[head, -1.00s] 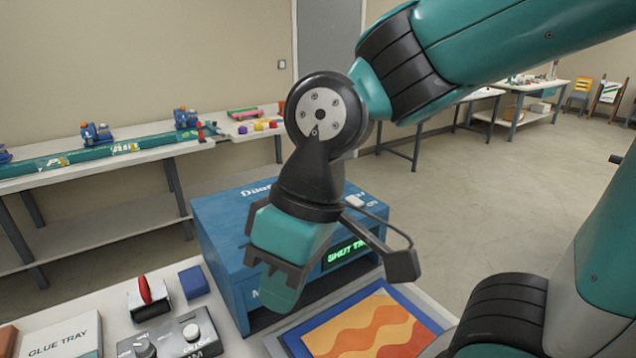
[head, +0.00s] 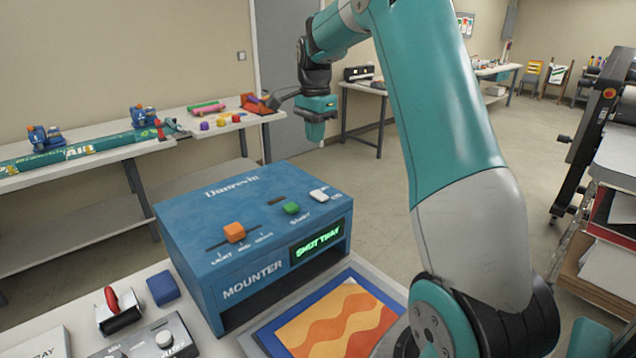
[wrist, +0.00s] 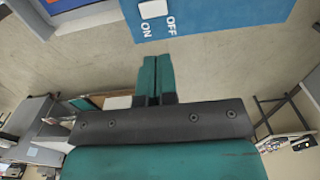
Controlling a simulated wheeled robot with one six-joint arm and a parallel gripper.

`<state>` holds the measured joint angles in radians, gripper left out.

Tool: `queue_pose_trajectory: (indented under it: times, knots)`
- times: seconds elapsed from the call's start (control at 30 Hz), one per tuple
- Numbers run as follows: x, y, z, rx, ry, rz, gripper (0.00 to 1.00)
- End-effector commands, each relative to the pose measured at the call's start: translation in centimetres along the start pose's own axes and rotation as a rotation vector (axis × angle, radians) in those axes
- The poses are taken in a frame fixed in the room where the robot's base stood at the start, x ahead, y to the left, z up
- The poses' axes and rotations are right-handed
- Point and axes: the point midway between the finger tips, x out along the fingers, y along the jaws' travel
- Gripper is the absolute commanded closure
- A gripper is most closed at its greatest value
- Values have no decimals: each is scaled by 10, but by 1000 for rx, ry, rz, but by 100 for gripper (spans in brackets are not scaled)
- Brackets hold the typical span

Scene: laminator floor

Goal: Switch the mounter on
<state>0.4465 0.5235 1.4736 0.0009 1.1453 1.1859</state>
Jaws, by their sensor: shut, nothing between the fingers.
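The mounter (head: 245,245) is a blue box on the near table, with its name on the front and a lit green display (head: 317,240) that seems to read "SHUT TRAY". On its top are an orange slider (head: 234,232), a green start button (head: 291,208) and a white switch (head: 318,195) at the right end. The wrist view shows the white switch (wrist: 153,9) beside ON and OFF lettering; I cannot tell which way it is tipped. My gripper (head: 316,132) is shut and empty, raised beyond the mounter and apart from it. Its closed fingers show in the wrist view (wrist: 155,80).
An orange wavy print with a blue border (head: 335,325) lies before the mounter. A long bench (head: 80,165) stands behind. Open floor lies to the right.

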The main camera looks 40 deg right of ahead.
Motion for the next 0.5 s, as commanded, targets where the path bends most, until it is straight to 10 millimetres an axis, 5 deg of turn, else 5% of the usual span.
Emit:
queue_pose_trajectory:
  times: [0.3,0.5]
  knots:
    - [2,0,1,-3,0,0,100]
    - [22,1,1,-4,-2,4,100]
